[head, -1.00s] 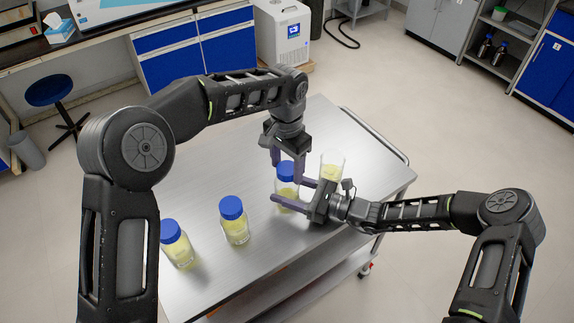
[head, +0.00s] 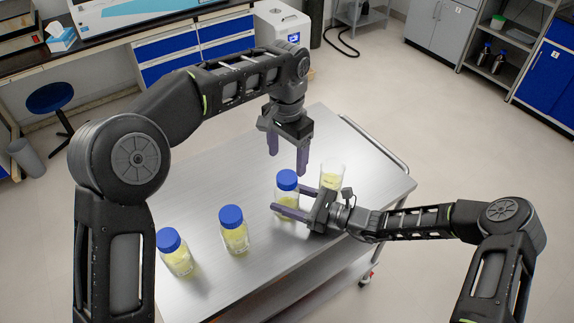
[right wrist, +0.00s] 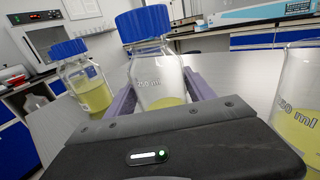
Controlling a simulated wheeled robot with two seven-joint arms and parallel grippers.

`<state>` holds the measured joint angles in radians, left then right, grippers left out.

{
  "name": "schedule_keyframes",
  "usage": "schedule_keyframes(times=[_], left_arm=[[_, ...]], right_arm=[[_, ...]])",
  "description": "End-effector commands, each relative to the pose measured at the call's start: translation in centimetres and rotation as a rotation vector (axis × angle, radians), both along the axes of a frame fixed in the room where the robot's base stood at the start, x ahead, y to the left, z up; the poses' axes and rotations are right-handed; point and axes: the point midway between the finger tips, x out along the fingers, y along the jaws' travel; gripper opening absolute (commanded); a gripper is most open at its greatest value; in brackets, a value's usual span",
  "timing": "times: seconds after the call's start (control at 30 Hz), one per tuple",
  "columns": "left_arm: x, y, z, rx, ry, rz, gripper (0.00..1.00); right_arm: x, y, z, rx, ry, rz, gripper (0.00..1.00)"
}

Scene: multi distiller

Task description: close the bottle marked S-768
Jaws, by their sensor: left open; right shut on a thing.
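A glass bottle with a blue cap (head: 287,180) and yellow liquid stands on the cart at the right of the bottle row. My right gripper (head: 291,205) is shut around its body; the right wrist view shows this bottle (right wrist: 155,75) between the fingers, cap on its neck. My left gripper (head: 285,160) is open and empty, above and behind the cap, apart from it. Two more blue-capped bottles stand to the left, the middle one (head: 234,236) and the left one (head: 175,258). The marking S-768 is not legible on any bottle.
The metal cart top (head: 205,195) is clear behind the bottles. The cart's handle rail (head: 376,143) is at the right.

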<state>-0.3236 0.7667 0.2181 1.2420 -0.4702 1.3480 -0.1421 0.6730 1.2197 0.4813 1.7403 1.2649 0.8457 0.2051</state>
Motion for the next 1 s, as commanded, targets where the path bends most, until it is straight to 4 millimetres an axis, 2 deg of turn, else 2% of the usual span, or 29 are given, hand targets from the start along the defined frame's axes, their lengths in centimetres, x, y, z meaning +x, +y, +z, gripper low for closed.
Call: schedule_keyframes(times=[0.33,0.37,0.4,0.63,1.0], left_arm=[[-0.02,0.02,0.59,0.000,0.001,0.000,0.73],[-0.01,0.03,0.58,0.000,0.001,0.000,0.73],[-0.02,0.02,0.58,0.000,0.001,0.000,0.73],[-0.02,0.02,0.56,0.000,0.001,0.000,0.73],[-0.01,0.03,0.34,0.000,0.001,0.000,0.73]], right_arm=[[-0.02,0.02,-0.01,0.000,0.000,0.001,0.00],[-0.02,0.02,-0.01,0.000,0.000,0.001,0.65],[-0.02,0.02,-0.01,0.000,0.000,0.000,0.68],[-0.01,0.00,0.00,0.000,0.000,0.000,0.87],[-0.14,-0.42,-0.07,0.000,-0.001,0.000,0.88]])
